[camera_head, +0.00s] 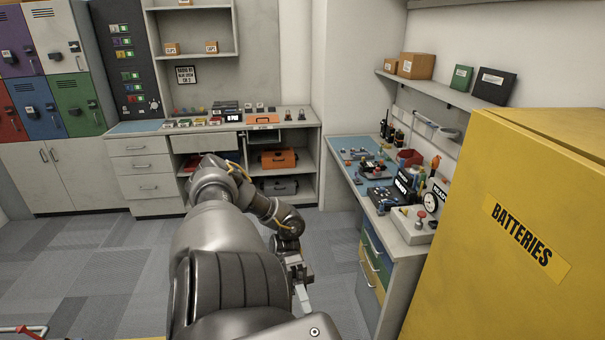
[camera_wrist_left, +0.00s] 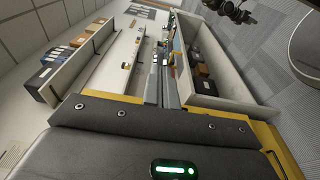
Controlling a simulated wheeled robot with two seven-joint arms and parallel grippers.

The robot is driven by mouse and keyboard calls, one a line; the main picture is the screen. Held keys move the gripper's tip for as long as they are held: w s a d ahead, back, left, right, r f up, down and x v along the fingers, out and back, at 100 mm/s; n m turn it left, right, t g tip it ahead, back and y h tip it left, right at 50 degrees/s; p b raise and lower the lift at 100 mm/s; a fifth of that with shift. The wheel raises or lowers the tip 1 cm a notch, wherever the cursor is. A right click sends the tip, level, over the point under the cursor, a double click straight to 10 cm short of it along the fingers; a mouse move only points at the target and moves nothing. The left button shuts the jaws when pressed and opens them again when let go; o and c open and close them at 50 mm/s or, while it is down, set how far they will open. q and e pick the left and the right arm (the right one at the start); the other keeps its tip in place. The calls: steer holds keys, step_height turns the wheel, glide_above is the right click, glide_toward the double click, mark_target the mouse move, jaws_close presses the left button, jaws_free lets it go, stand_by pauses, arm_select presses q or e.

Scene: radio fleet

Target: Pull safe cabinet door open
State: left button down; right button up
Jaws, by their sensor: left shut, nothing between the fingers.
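The yellow cabinet (camera_head: 510,220) marked BATTERIES stands at the right in the head view; its front faces away from this view. In the left wrist view, which is turned sideways, a dark grey riveted panel (camera_wrist_left: 100,150) with a lit green indicator (camera_wrist_left: 175,170) lies between yellow edges at the bottom. I cannot tell whether the door is ajar. My left gripper (camera_head: 303,296) hangs low in front of the workbench, apart from the cabinet in the head view. It is shut and empty. My right gripper is out of view.
A workbench (camera_head: 409,252) with tools and coloured drawers stands left of the cabinet. A wall shelf (camera_head: 440,93) holds boxes above it. Lockers (camera_head: 50,60) and a back counter (camera_head: 135,128) line the far wall. The grey carpet floor (camera_head: 110,260) is open at the left.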

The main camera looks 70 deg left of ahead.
arm_select(q)
steer(key=shift+s+d+r, duration=0.35)
steer(key=shift+s+d, duration=0.1)
steer(key=shift+d, duration=0.3)
steer(key=shift+s+d+r, duration=0.35)
steer(key=shift+s+d, duration=0.05)
steer(key=shift+d, duration=0.35)
